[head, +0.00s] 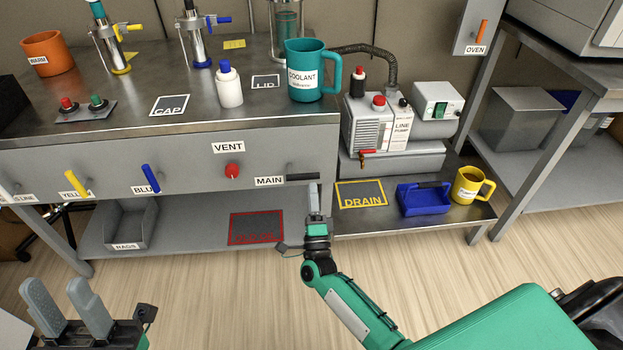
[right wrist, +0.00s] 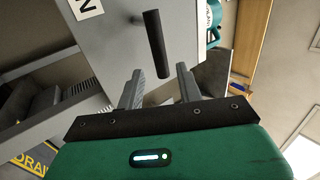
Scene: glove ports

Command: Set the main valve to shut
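The main valve handle (head: 303,177) is a black bar on the front panel, right of the white MAIN label (head: 269,181). It lies about level in the head view. My right gripper (head: 319,190) is just below its right end. In the right wrist view the black handle (right wrist: 155,42) shows ahead of my right gripper (right wrist: 158,75), with its near end between the two spread fingers. I see gaps on both sides, so it is not gripped. My left gripper (head: 54,287) is open and empty at the lower left, well away from the panel.
The red VENT knob (head: 232,171) is left of the main handle. Blue (head: 151,178) and yellow (head: 76,183) handles sit further left. A pump (head: 378,128), blue tray (head: 423,199) and yellow mug (head: 469,186) stand at right. The floor in front is clear.

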